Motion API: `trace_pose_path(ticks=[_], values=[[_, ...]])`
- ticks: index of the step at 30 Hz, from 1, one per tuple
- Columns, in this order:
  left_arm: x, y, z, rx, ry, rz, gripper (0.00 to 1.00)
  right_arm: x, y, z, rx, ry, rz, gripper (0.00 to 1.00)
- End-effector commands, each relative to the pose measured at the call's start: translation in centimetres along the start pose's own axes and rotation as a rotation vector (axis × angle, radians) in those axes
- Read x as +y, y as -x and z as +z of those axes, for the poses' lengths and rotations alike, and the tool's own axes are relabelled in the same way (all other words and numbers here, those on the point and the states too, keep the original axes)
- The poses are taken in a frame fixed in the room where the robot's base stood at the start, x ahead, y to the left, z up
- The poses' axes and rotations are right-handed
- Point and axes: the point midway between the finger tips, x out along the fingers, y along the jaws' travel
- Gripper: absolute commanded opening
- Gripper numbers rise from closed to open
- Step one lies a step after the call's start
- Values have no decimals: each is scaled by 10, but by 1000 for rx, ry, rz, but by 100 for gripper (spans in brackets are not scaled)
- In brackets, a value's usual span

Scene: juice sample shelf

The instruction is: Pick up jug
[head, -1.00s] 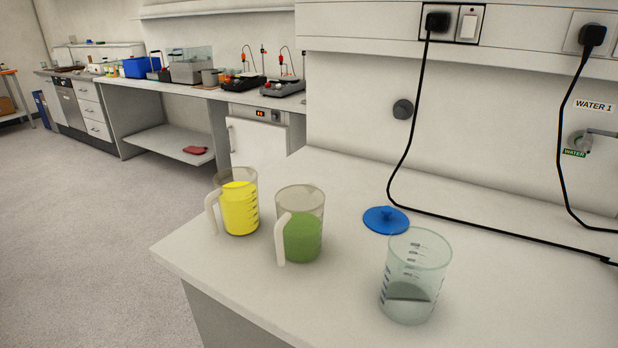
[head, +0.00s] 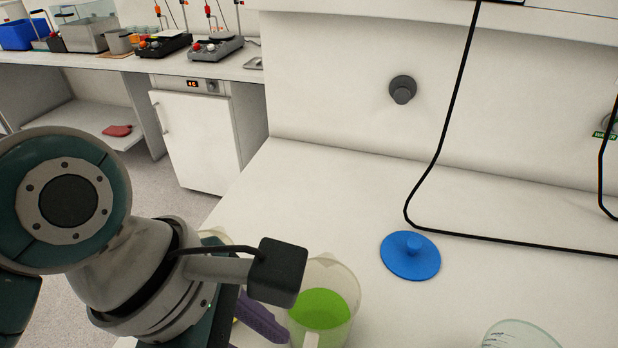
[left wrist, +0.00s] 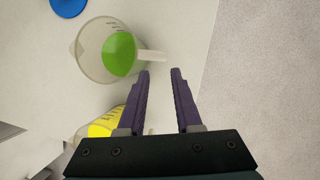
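The clear jug with green liquid (head: 345,275) stands on the white bench at the bottom of the head view, partly behind my left arm. In the left wrist view the green jug (left wrist: 92,62) is at upper left, its pale handle (left wrist: 152,56) pointing right. My left gripper (left wrist: 160,72) is open and empty, with its purple fingertips just short of the handle. One purple finger also shows in the head view, beside the jug. The jug with yellow liquid (left wrist: 104,126) is next to the left finger and partly hidden by it. My right gripper is not in view.
A blue lid (head: 410,258) lies on the bench behind the green jug. A clear beaker (head: 518,335) shows only its top at the lower right. A black cable (head: 500,240) crosses the back of the bench.

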Motion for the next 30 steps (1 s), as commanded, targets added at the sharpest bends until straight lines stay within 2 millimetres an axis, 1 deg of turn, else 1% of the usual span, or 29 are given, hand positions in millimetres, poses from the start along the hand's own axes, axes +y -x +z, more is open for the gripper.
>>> trace_pose_path(ticks=[2,7,10,14,18,21,24,30], values=[[0,-8,1,-2,18,-5,33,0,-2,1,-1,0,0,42],[0,-35,0,-1,21,-6,33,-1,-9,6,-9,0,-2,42],[0,-45,0,-1,20,-4,33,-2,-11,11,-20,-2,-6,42],[-1,-56,-1,0,19,-4,33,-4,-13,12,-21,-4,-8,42],[-4,-80,-4,0,19,-4,33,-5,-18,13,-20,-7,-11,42],[-4,-94,-3,-1,19,-4,33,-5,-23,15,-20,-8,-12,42],[-4,-99,-3,0,18,-2,33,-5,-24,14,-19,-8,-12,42],[-3,-99,-3,-1,18,-1,33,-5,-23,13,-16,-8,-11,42]])
